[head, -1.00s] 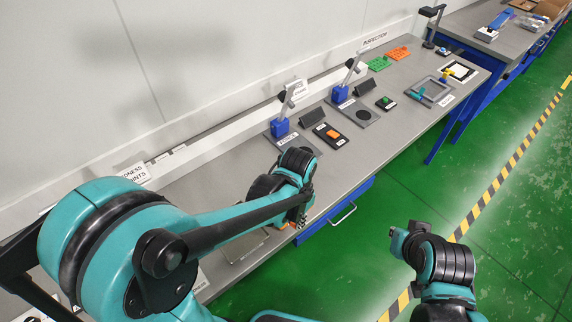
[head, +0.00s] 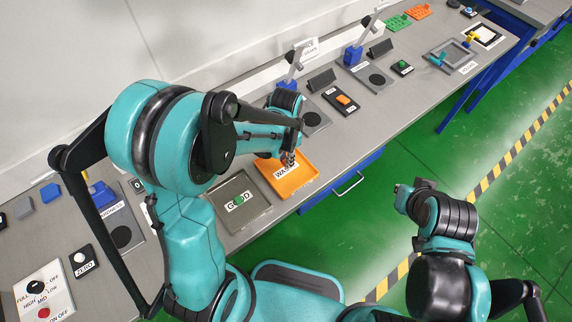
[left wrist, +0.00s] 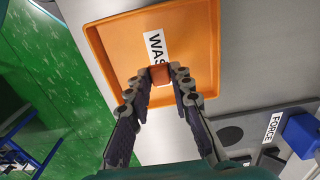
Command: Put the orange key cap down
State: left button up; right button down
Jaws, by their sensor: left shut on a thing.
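The orange key cap (left wrist: 159,75) is a small block between the fingertips of my left gripper (left wrist: 159,80), which is shut on it. In the wrist view it covers part of the white "WAS…" label of an orange tray (left wrist: 200,28). In the head view my left gripper (head: 289,158) is over that orange tray (head: 304,181), and the cap cannot be made out. I cannot tell whether the cap touches the tray floor. My right gripper (head: 403,190) is at the right, away from the bench; its fingers cannot be made out.
A grey tray labelled "GOOD" (head: 262,209) stands beside the orange tray and holds a green piece (head: 239,199). An orange button on a black pad (head: 343,100) and a blue-based stand (head: 353,55) are farther along the bench. The bench's front edge runs close to the trays.

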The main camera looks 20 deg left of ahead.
pick_arm(q)
jog(key=shift+f+b, duration=0.6)
jog(key=shift+f, duration=1.3)
jog(key=shift+f, duration=0.1)
jog(key=o, duration=0.7)
